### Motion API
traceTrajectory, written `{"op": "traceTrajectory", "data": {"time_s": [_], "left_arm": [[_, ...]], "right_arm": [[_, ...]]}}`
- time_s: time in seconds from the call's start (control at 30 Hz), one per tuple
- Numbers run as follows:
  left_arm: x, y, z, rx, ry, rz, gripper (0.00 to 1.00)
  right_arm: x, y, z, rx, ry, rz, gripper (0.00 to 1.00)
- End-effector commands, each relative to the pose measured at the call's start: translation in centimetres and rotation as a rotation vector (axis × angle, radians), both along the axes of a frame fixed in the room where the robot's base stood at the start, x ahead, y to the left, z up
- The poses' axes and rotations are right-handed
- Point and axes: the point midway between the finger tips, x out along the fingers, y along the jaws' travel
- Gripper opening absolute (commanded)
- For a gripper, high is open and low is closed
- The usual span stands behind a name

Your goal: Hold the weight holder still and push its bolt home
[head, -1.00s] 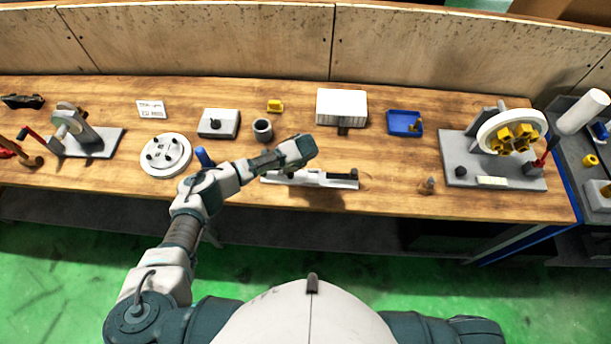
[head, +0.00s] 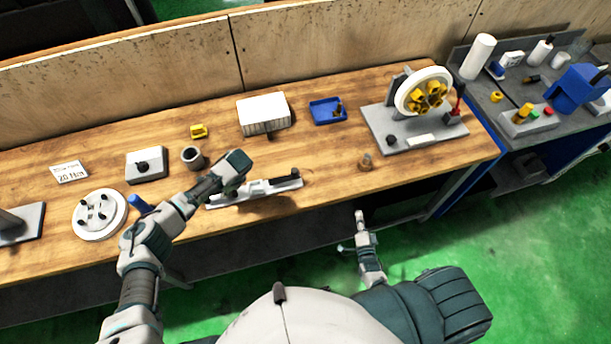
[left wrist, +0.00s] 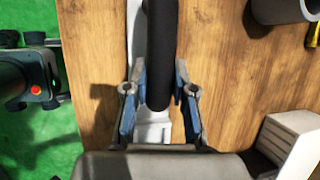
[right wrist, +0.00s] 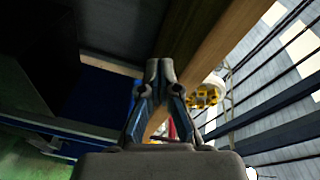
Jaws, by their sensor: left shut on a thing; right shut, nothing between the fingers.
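A long white bar-shaped tool with a black grip (head: 282,184) lies along the bench's front edge. My left gripper (head: 236,172) is over its left part. In the left wrist view the fingers (left wrist: 160,88) are shut on a black round bar (left wrist: 160,50) above the white part. My right gripper (head: 360,216) is shut and empty, low in front of the bench; its fingertips (right wrist: 160,66) meet in the right wrist view. A white wheel (head: 403,92) with several yellow pieces (head: 428,95) stands on a grey base. I cannot tell which thing is the weight holder; no bolt is clearly visible.
A small brown part (head: 365,162) stands near the bench's front edge, left of the grey base plate (head: 380,125). A blue tray (head: 325,111), white block (head: 263,114) and grey cup (head: 192,157) stand behind the tool. The bench edge lies above my right gripper.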

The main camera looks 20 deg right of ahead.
Motion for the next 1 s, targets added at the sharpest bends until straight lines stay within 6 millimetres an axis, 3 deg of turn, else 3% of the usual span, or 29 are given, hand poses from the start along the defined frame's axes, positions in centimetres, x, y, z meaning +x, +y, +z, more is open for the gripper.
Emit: {"op": "traceTrajectory", "data": {"time_s": [0.03,0.2,0.27,0.3,0.43,0.57,0.7,0.8,1.0], "left_arm": [[-0.2,-0.2,-0.3,-0.005,0.005,-0.003,0.00],[-0.2,-0.3,-0.3,-0.005,0.005,-0.003,0.00],[-0.3,-0.3,-0.3,-0.005,0.005,-0.003,0.00],[-0.3,-0.3,-0.3,-0.005,0.006,-0.004,0.00],[-0.3,-0.3,-0.3,-0.005,0.005,-0.003,0.00],[-0.3,-0.3,-0.3,-0.005,0.005,-0.003,0.00],[-0.3,-0.3,-0.3,-0.005,0.006,-0.004,0.00],[-0.3,-0.3,-0.3,-0.005,0.006,-0.004,0.00],[-0.3,-0.3,-0.3,-0.004,0.006,-0.004,0.00]], "right_arm": [[0.8,-1.1,2.6,0.059,-0.105,-0.029,0.00],[1.6,-4.4,11.2,0.262,-0.467,-0.083,0.00],[1.4,-5.4,14.1,0.324,-0.588,-0.080,0.00],[2.9,-4.5,14.7,0.327,-0.548,0.010,0.00],[5.7,-1.4,16.4,0.360,-0.447,0.232,0.00],[6.9,2.3,17.0,0.382,-0.308,0.431,0.00],[6.5,5.8,16.5,0.390,-0.135,0.594,0.00],[5.6,7.4,15.8,0.389,-0.035,0.659,0.00],[4.8,8.4,15.1,0.390,0.037,0.696,0.00]]}}
